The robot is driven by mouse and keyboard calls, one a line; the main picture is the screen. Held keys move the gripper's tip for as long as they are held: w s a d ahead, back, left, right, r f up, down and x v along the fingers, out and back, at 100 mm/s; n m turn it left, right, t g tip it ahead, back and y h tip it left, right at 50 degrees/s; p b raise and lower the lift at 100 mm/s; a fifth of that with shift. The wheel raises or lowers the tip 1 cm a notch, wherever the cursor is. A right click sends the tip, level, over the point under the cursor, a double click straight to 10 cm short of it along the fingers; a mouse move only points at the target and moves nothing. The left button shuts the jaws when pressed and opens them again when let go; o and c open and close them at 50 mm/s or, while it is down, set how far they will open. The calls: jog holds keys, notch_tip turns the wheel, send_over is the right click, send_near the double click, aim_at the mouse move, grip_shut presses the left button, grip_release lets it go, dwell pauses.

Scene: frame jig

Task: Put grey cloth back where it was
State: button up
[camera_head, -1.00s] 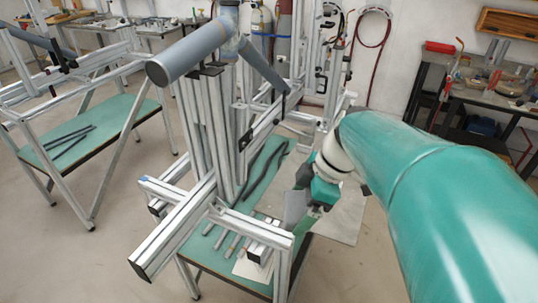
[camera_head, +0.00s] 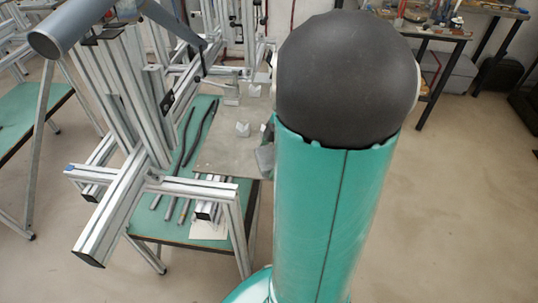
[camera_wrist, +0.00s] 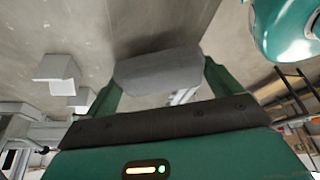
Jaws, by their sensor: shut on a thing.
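The grey cloth (camera_wrist: 158,72) is a folded, rounded grey bundle between the two green fingers of my gripper (camera_wrist: 158,80) in the wrist view. The fingers are shut on it from both sides. In the head view a grey piece of the cloth (camera_head: 265,161) shows at the left edge of my green arm, near the right edge of a grey plate (camera_head: 222,152). My arm hides most of the gripper there. The cloth appears held above the plate; I cannot tell the exact gap.
Pale V-shaped blocks (camera_head: 242,129) stand on the plate, and show in the wrist view (camera_wrist: 57,72). An aluminium profile frame (camera_head: 130,205) rises left of it. Dark strips (camera_head: 199,131) and several rods lie on the green table top (camera_head: 165,232). Open floor lies at right.

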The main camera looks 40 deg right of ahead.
jog(key=shift+f, duration=0.3)
jog(key=shift+s, duration=0.1)
jog(key=shift+f, duration=0.15)
jog(key=o, duration=0.7)
